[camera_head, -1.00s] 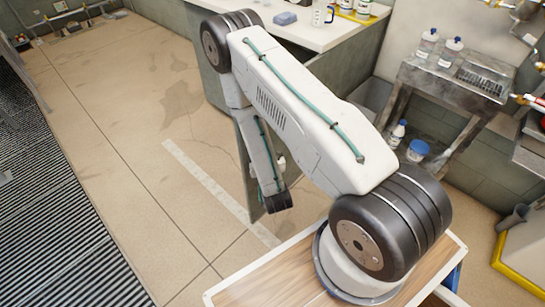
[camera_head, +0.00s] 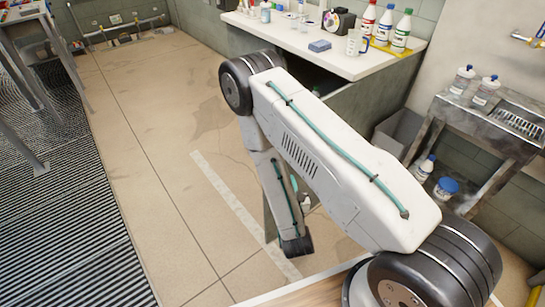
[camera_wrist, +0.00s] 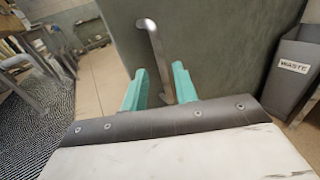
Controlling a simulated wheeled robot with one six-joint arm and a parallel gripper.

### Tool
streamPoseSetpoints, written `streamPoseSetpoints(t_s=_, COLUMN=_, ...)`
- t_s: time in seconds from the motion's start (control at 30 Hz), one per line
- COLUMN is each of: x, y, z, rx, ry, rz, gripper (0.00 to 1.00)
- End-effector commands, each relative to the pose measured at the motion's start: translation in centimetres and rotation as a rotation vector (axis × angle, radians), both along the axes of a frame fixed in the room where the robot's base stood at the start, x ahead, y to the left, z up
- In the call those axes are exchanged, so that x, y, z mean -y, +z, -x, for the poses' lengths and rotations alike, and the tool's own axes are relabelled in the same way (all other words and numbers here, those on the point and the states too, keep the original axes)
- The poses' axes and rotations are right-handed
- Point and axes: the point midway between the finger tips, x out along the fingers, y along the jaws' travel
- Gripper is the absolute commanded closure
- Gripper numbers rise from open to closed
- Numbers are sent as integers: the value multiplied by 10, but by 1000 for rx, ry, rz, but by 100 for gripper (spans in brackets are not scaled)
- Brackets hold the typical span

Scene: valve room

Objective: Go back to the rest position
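My gripper (camera_wrist: 160,88) shows in the wrist view as two teal fingers with a clear gap between them. It is open, and nothing is seen held in it. A metal handle (camera_wrist: 151,45) on a grey-green panel (camera_wrist: 205,45) appears beyond the fingers, and its lower end lines up with the gap. I cannot tell how far it is from the fingertips. In the head view my arm is folded, with its forearm hanging down in front of the counter.
A white counter (camera_head: 285,35) with bottles, a blue sponge (camera_head: 319,45) and a mug (camera_head: 354,42) stands behind my arm. A metal sink stand (camera_head: 465,115) is at the right. A grey waste bin (camera_wrist: 287,85) stands right of the panel. The tiled floor (camera_head: 140,150) at left is open.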

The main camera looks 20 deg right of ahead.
Motion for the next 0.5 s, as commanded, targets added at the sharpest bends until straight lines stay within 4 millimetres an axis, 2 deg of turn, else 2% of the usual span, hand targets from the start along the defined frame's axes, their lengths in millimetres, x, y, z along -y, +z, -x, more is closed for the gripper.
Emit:
streamPoseSetpoints(t_s=0.17, x=-1, y=-1, z=0, rx=-6, ry=1, rz=7, gripper=71)
streamPoseSetpoints(t_s=0.27, x=9, y=-5, z=3, rx=-36, ry=-53, rz=39, gripper=71)
streamPoseSetpoints(t_s=0.4, x=43, y=-4, z=18, rx=-85, ry=-227, rz=126, gripper=71)
streamPoseSetpoints(t_s=0.5, x=71, y=19, z=25, rx=-83, ry=-405, rz=174, gripper=71)
